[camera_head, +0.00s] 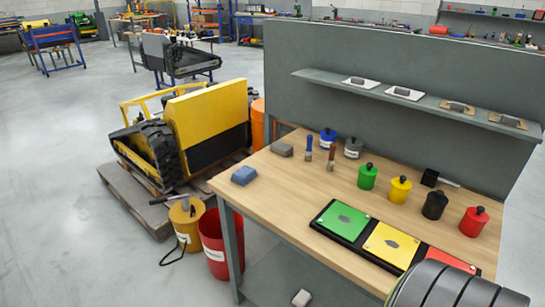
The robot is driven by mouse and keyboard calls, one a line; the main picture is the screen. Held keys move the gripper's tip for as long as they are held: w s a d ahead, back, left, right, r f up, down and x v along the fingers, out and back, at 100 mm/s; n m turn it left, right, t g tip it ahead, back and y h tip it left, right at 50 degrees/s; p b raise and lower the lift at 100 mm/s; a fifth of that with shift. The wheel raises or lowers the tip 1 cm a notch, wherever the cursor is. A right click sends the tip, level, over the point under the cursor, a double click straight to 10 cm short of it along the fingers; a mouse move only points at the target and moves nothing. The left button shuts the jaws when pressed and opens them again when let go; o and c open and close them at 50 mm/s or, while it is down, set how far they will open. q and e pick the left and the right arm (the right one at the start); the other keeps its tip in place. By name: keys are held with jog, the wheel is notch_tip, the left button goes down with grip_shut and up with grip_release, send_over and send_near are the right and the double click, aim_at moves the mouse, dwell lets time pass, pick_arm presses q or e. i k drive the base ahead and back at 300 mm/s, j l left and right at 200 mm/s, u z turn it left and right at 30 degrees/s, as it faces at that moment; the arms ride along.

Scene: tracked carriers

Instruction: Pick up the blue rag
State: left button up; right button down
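The blue rag (244,175) looks like a small folded blue block. It lies on the wooden top of the workbench (290,205), near the bench's left edge, with clear wood around it. Neither of my grippers is in view.
A grey folded cloth or block (282,149) lies behind the rag. A board with coloured plates (343,221) lies in front. A red bucket (214,240) and yellow bucket (187,222) stand left of the bench.

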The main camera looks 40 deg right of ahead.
aim_at(244, 175)
jog(key=i+j+z, duration=0.1)
jog(key=i+z, duration=0.2)
jog(key=z, duration=0.15)
jog(key=i+j+z, duration=0.15)
jog(key=i+z, duration=0.2)
jog(key=z, duration=0.15)
jog(key=i+j+z, duration=0.25)
jog(key=z, duration=0.2)
jog(key=i+j+z, duration=0.15)
jog(key=j+z, duration=0.3)
